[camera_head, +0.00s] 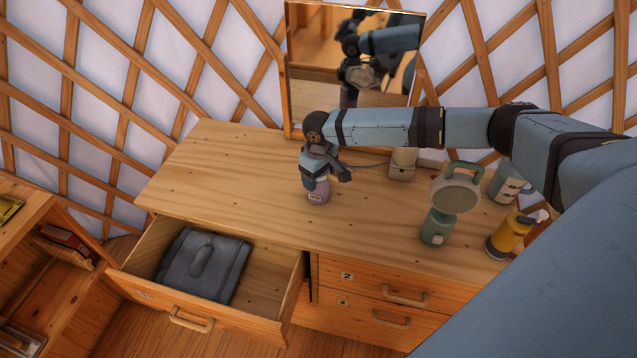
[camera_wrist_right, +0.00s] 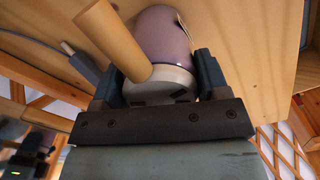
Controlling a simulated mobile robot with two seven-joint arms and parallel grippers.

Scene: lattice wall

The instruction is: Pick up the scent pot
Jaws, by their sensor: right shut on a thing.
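The scent pot (camera_head: 318,191) is a small purple jar with a pale label, at the middle of the wooden dresser top. In the right wrist view the purple pot (camera_wrist_right: 164,42) shows with a pale collar between the two dark fingers. My right gripper (camera_head: 321,174) comes down on it from above and is shut on it. The right gripper (camera_wrist_right: 163,80) also shows in the wrist view, a finger on each side of the pot. I cannot tell whether the pot's base touches the dresser top. My left gripper is not in view.
The dresser top (camera_head: 225,170) is clear on the left. A mirror (camera_head: 310,100) stands behind. A green object with a round head (camera_head: 455,193), a yellow bottle (camera_head: 506,238) and a beige box (camera_head: 402,165) stand right. The open drawer (camera_head: 265,285) holds a dark grey case (camera_head: 204,265).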

